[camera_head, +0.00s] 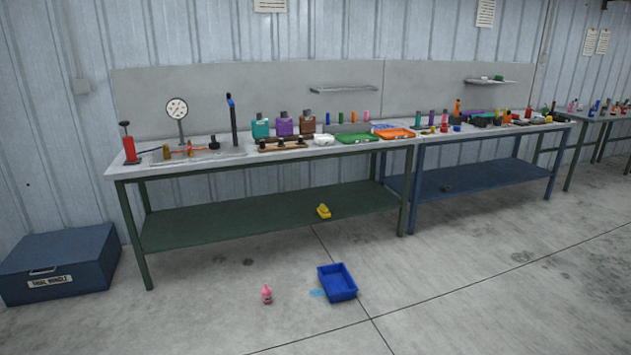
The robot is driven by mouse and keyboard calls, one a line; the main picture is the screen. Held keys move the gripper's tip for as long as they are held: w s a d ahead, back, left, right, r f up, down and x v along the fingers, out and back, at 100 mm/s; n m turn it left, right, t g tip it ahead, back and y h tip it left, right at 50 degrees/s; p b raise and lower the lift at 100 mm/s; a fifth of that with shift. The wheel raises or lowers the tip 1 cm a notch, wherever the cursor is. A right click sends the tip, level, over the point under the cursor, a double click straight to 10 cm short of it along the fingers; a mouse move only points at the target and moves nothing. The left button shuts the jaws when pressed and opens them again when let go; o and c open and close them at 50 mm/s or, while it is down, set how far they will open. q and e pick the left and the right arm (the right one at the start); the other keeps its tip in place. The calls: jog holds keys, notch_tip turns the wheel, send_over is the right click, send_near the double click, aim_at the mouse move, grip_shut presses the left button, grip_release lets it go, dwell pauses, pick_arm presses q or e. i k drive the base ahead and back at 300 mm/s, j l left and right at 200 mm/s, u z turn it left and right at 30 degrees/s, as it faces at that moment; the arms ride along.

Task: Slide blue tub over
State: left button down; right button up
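The blue tub (337,283) is a small open rectangular tray on the concrete floor, in front of the green-legged workbench. It looks empty. Neither of my grippers shows in the head camera view.
A yellow object (323,211) sits on the green bench's lower shelf (230,222). A dark blue chest (60,262) stands at the far left. Floor right of the tub is clear.

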aim_at(338, 285)
jog(key=i+u, duration=0.15)
jog(key=i, duration=2)
